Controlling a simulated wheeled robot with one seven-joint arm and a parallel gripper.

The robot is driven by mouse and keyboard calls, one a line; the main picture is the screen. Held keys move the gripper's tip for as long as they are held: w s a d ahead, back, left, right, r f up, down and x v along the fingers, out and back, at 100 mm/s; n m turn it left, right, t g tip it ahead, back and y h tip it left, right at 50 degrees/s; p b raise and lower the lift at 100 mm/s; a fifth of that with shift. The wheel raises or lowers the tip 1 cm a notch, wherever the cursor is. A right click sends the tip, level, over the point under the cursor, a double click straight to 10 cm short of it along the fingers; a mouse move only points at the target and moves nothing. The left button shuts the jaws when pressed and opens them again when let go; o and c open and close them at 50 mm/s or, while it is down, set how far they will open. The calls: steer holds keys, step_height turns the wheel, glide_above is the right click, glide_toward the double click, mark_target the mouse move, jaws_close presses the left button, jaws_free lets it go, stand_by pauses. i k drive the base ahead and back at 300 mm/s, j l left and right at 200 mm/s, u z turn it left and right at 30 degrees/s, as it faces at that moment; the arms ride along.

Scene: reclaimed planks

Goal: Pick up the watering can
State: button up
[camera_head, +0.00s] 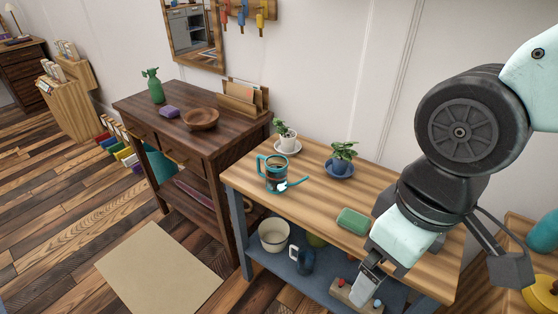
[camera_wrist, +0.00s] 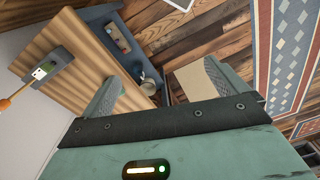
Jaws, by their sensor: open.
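The watering can (camera_head: 277,174) is teal with a dark band and stands upright on the light wooden table top (camera_head: 315,193) in the head view. Its handle loop is on the left and its spout reaches out to the right. My gripper (camera_head: 368,285) is low at the front edge of the table, right of and nearer than the can, well apart from it. The wrist view shows its two fingers (camera_wrist: 161,75) spread apart with nothing between them. I cannot make out the can in the wrist view.
Behind the can are a white-potted plant (camera_head: 286,140) and a blue-potted plant (camera_head: 342,163). A green block (camera_head: 353,221) lies near my arm. The lower shelf holds a cream pot (camera_head: 273,236) and a blue mug (camera_head: 302,260). A dark dresser (camera_head: 190,146) stands left.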

mark_target(276, 176)
steer(key=j+z, duration=0.6)
steer(key=z, duration=0.2)
steer(key=j+z, duration=0.1)
steer(key=j, duration=0.35)
steer(key=k+j, duration=0.1)
steer(key=j, duration=0.3)
steer(key=k+j+z, duration=0.15)
steer(key=j, duration=0.75)
steer(key=k+j+z, duration=0.15)
steer(key=j, duration=0.25)
steer(key=k+j, duration=0.1)
steer(key=j, duration=0.4)
steer(key=k+j, duration=0.1)
steer(key=j, duration=0.4)
